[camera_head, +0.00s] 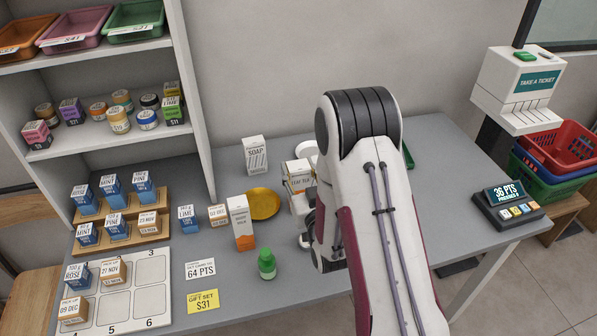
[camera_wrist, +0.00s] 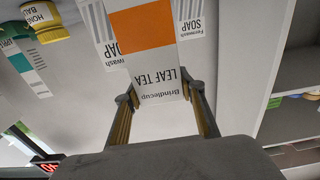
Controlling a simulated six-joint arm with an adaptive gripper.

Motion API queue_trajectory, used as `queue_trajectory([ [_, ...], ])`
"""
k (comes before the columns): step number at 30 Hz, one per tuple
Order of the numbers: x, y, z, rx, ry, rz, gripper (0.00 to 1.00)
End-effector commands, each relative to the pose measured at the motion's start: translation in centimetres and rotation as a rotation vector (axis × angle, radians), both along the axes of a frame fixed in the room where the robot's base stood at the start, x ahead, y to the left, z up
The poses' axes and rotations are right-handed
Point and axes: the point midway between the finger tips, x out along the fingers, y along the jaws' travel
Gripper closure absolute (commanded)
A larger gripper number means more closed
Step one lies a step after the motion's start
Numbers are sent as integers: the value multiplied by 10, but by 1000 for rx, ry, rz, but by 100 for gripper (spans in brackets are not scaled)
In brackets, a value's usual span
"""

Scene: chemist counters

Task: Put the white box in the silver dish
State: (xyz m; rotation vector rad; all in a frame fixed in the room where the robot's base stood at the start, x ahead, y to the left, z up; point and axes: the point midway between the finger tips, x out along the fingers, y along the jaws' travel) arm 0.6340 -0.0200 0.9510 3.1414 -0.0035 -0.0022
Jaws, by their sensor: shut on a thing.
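My gripper (camera_wrist: 160,98) is shut on a white box (camera_wrist: 160,88) with an orange band and the words LEAF TEA. In the head view a white box (camera_head: 299,181) shows beside my arm, and the arm hides most of the fingers there. A pale round rim (camera_head: 306,150) shows behind it, partly covered by my arm; I cannot tell whether it is the silver dish. No other silver dish shows clearly.
A gold dish (camera_head: 263,204), a tall white and orange carton (camera_head: 240,222) and a green bottle (camera_head: 266,264) stand left of my arm. A soap box (camera_head: 255,155) stands near the wall. Counter right of my arm is mostly clear up to the points terminal (camera_head: 507,206).

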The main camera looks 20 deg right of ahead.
Motion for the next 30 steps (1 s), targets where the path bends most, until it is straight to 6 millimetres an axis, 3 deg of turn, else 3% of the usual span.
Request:
queue_trajectory([
  [19,0,0,-11,0,0,0,100],
  [20,0,0,-11,0,0,0,53],
  [21,0,0,-11,0,0,0,44],
  [30,0,0,-10,0,0,0,44],
])
